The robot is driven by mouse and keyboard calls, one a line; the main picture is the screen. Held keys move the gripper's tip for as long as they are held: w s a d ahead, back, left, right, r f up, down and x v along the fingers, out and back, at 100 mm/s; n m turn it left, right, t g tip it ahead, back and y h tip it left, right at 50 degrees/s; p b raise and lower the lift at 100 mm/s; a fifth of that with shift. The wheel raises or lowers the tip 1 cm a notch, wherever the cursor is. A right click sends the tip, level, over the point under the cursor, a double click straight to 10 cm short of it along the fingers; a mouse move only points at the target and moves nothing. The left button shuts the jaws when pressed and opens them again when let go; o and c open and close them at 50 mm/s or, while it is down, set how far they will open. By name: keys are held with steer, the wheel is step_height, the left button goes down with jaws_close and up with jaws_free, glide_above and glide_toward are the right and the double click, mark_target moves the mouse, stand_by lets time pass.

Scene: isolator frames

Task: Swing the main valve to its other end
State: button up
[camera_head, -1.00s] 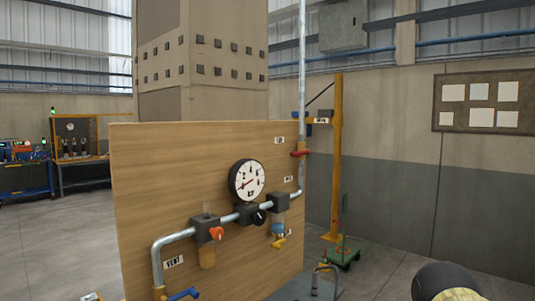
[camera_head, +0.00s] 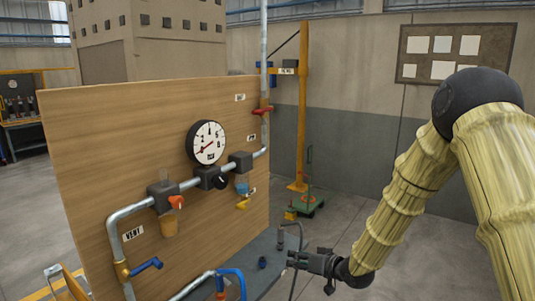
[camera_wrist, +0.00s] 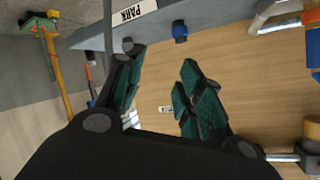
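My gripper (camera_head: 292,259) hangs in front of the lower right of the wooden panel, with my arm reaching in from the right. In the wrist view its two dark green fingers (camera_wrist: 163,62) stand apart with nothing between them. Several valves show in the head view: a red handle (camera_head: 262,111) on the upright pipe, a blue lever (camera_head: 147,264) by the VENT label, and a blue lever (camera_head: 234,279) at the bottom. A blue fitting (camera_head: 268,74) is beside a small label (camera_head: 288,71) on the yellow post. I cannot tell which valve is the main one.
The wooden panel (camera_head: 85,140) carries a round gauge (camera_head: 207,142), a pipe run, an orange-red knob (camera_head: 176,202) and a black knob (camera_head: 221,182). A grey shelf (camera_head: 258,247) juts out below. A green trolley (camera_head: 308,204) stands behind. Floor to the right is clear.

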steer(key=w+a+r+n+y+p, duration=0.1)
steer(key=w+r+n+y, duration=0.15)
steer(key=r, duration=1.25)
steer(key=w+r+n+y, duration=0.2)
steer(key=w+r, duration=0.1)
steer(key=r, duration=1.1)
steer(key=w+a+r+n+y+p, duration=0.1)
steer(key=w+r+n+y, duration=0.15)
steer(key=r, duration=1.25)
steer(key=w+p+x, duration=0.1)
steer(key=p+x, duration=0.2)
steer(key=x, duration=0.7)
steer(key=shift+w+f+h, duration=0.15)
steer(key=shift+w+h, duration=0.05)
steer(key=shift+h, duration=0.2)
steer(key=shift+d, duration=0.1)
jaws_close()
